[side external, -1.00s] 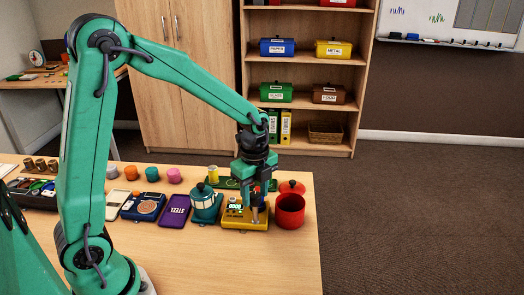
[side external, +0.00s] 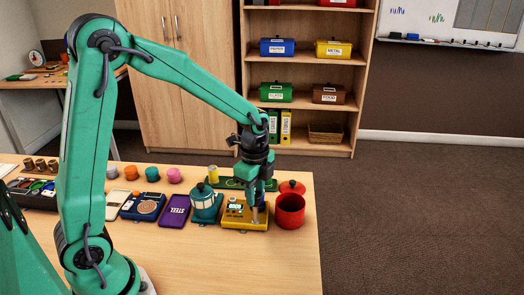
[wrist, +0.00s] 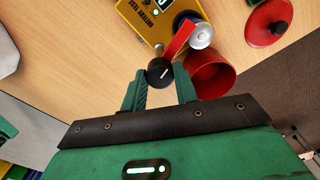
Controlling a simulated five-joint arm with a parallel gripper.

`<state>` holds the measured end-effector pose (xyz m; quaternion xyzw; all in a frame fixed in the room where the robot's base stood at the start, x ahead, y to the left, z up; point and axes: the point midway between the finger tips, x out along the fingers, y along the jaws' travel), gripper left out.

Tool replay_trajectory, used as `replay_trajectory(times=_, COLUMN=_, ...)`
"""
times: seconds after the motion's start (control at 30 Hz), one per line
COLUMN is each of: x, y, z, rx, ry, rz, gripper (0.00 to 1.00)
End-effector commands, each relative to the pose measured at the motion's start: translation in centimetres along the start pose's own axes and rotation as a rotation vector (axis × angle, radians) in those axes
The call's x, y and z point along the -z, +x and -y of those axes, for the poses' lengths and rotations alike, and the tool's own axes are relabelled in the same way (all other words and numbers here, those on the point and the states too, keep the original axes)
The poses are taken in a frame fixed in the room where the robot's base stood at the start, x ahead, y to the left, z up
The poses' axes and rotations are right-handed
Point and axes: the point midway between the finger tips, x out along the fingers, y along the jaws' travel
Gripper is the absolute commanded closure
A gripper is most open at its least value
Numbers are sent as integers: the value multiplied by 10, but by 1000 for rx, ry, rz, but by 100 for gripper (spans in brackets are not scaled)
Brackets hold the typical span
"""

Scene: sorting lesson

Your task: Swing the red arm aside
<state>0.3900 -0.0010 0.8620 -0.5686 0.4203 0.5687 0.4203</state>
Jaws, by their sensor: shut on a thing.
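The yellow battery tester (side external: 232,217) sits on the table, and part of it shows at the top of the wrist view (wrist: 140,14). Its red arm (wrist: 180,38) shows in the wrist view, slanting up and right from a black knob (wrist: 160,70) with a white line. A silver round battery end (wrist: 201,34) is just right of the red arm. My gripper (side external: 256,214) points down over the right part of the tester. In the wrist view my gripper (wrist: 161,82) is shut on the black knob, one finger on each side. The red arm is hidden in the side view.
A red pot (side external: 290,212) stands close to the right of the tester, its red lid (side external: 291,187) behind it. A teal lantern-like pot (side external: 205,205) stands to the left. A green tray (side external: 230,183) lies behind. The table front is clear.

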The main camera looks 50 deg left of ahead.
Motion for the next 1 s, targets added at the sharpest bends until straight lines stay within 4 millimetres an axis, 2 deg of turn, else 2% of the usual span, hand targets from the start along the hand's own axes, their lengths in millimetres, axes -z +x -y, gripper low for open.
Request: replay_trajectory(times=1.0, x=0, y=-1, z=0, rx=0, ry=-958, rz=0, gripper=93)
